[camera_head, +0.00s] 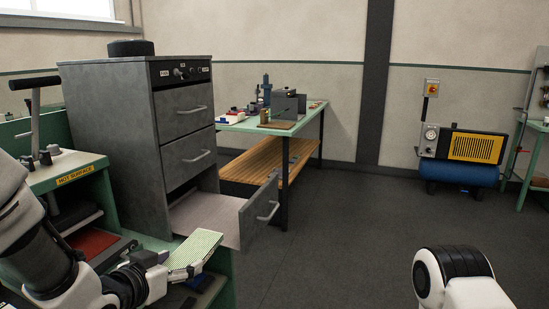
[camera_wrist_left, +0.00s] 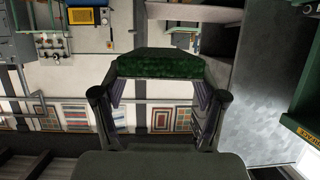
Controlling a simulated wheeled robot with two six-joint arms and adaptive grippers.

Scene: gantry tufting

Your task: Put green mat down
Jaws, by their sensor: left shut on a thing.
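My left gripper (camera_head: 168,268) is at the lower left of the head view, shut on the green mat (camera_head: 196,249). The mat looks pale green and ribbed there, tilted in the air in front of the grey cabinet's open drawer (camera_head: 259,214). In the left wrist view the mat (camera_wrist_left: 157,64) is a dark green slab across the tips of my left gripper (camera_wrist_left: 157,84). Nothing visible supports it besides the fingers. My right gripper is out of view; only part of my right arm shows at the lower right.
The grey cabinet (camera_head: 125,130) stands behind a green bench marked "HOT SURFACE" (camera_head: 75,175). A green table (camera_head: 315,112) with tools stands farther back. A blue compressor (camera_head: 460,172) is by the wall. The dark floor (camera_head: 350,235) is clear in the middle.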

